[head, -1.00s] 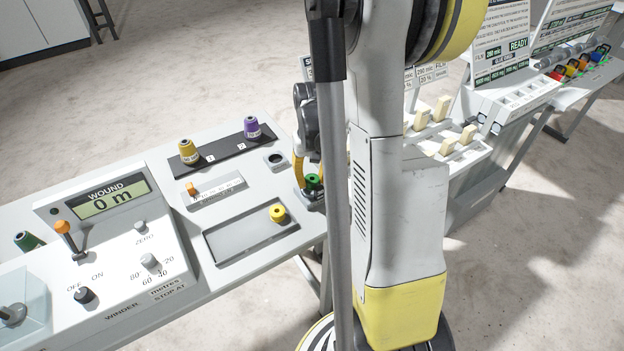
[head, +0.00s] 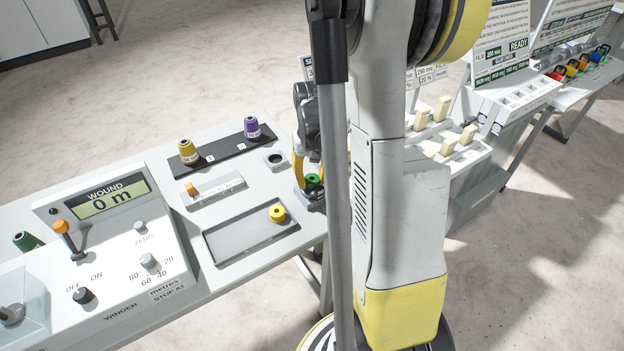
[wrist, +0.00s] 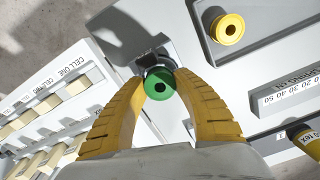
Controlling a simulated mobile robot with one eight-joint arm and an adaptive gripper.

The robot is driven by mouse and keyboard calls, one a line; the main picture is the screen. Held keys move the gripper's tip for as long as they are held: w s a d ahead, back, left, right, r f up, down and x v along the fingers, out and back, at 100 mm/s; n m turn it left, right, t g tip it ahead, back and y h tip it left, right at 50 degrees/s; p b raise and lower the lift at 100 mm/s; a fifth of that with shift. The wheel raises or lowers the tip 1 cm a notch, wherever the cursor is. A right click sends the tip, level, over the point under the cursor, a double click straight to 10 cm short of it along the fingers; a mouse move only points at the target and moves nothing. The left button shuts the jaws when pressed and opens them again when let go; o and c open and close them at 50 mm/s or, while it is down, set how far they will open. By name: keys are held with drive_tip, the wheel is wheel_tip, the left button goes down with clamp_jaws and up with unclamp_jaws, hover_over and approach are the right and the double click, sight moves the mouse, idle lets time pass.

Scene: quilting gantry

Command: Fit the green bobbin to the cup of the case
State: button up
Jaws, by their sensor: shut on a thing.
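The green bobbin (head: 312,181) is between the yellow fingers of my gripper (head: 305,172), at the right end of the bench in the head view. A grey case holder (wrist: 154,53) lies directly behind the bobbin; a pale round rim shows just past the bobbin's edge. The cup is mostly hidden, and I cannot tell whether the bobbin is seated in it or only above it.
A yellow bobbin (head: 277,213) sits in a shallow grey tray (head: 235,247) left of my gripper. Gold (head: 188,152) and purple (head: 252,128) thread cones stand on a black strip behind. The winder panel (head: 110,240) is at left. A rack of cream blocks (wrist: 60,98) is left in the wrist view.

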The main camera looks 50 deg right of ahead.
drive_tip(key=shift+f+b, duration=0.85)
drive_tip(key=shift+f, duration=0.15)
drive_tip(key=o, duration=0.8)
drive_tip(key=shift+o, duration=0.2)
wheel_tip(320, 180, up, 12)
idle(0.6)
